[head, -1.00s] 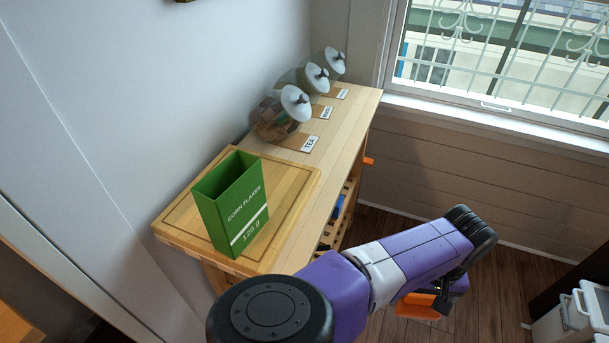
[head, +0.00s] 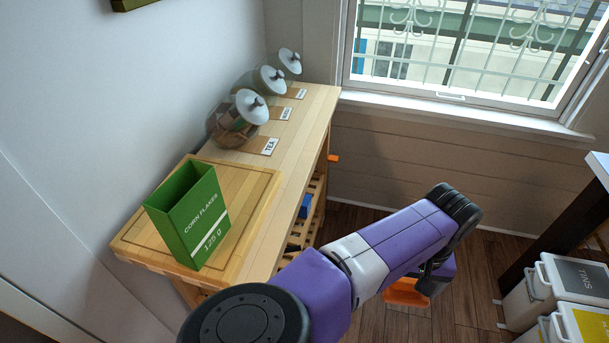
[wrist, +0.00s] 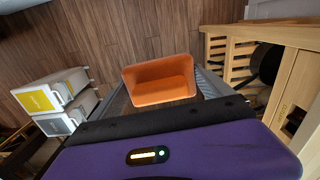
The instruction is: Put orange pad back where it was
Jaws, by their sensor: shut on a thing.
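The orange pad (wrist: 158,97) is between the two fingers of my gripper (wrist: 162,84) in the wrist view. It looks like a shallow, hollow orange piece with raised sides. In the head view the orange pad (head: 402,293) shows below my gripper (head: 428,280), partly hidden by the arm. My gripper is shut on it and holds it over the wooden floor, to the right of the wooden trolley (head: 305,125).
A green corn flakes box (head: 190,218) stands on a cutting board (head: 250,190) on the trolley. Several glass jars with white lids stand behind it. A small orange piece (head: 333,158) sticks out from the trolley's side. White bins (head: 540,300) stand at right. Floor between is clear.

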